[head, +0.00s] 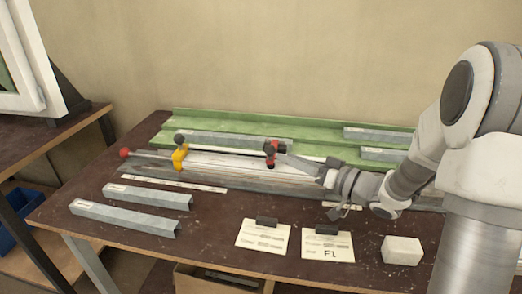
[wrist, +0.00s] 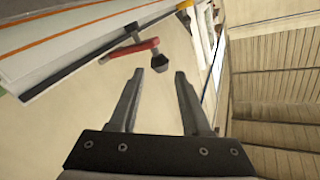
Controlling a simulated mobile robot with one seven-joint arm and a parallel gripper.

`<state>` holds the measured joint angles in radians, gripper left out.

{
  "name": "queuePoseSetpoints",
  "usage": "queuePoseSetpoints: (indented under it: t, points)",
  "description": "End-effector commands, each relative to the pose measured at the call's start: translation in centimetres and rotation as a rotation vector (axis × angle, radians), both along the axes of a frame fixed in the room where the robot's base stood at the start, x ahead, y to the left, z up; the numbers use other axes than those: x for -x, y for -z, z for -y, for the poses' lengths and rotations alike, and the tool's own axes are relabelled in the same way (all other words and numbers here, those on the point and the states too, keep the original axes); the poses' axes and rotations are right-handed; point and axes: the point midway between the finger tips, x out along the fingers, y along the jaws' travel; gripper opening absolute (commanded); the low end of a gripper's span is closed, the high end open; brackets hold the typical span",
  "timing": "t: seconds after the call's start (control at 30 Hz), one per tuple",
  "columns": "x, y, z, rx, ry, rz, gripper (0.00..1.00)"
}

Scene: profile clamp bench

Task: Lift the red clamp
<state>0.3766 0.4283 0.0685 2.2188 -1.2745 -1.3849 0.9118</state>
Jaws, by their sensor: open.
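The red clamp (head: 270,151) with a dark knob sits on the pale bar assembly on the bench, right of the yellow clamp (head: 180,158). My gripper (head: 284,158) reaches in from the right, its fingertips close to the red clamp. In the wrist view the gripper (wrist: 159,75) is open, with nothing held between the fingers. There the red clamp (wrist: 132,50) lies just ahead, its dark knob in front of the gap between the fingertips. Whether a finger touches the clamp cannot be told.
A green channel (head: 215,122) with grey profiles runs along the back. Two grey profiles (head: 125,217) lie front left. Two paper cards (head: 263,238) with dark clips and a white block (head: 402,250) lie along the front. A red ball end (head: 125,153) sticks out left.

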Motion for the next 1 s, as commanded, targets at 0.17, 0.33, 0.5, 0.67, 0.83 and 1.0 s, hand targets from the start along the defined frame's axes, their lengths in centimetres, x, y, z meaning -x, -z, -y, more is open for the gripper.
queuePoseSetpoints:
  t: [0.17, 0.33, 0.5, 0.67, 0.83, 1.0]
  points:
    - [-2.4, 0.2, -3.3, -0.001, -0.004, 0.002, 0.48]
    - [-4.3, 0.2, -5.7, -0.001, -0.003, 0.001, 0.48]
    - [-5.6, 0.1, -7.1, 0.001, 0.0, 0.001, 0.48]
    - [-5.9, 0.0, -7.6, 0.0, 0.001, 0.0, 0.48]
    - [-6.0, 0.0, -7.6, 0.001, 0.002, -0.001, 0.48]
    - [-6.0, 0.0, -7.6, 0.001, 0.002, -0.001, 0.28]
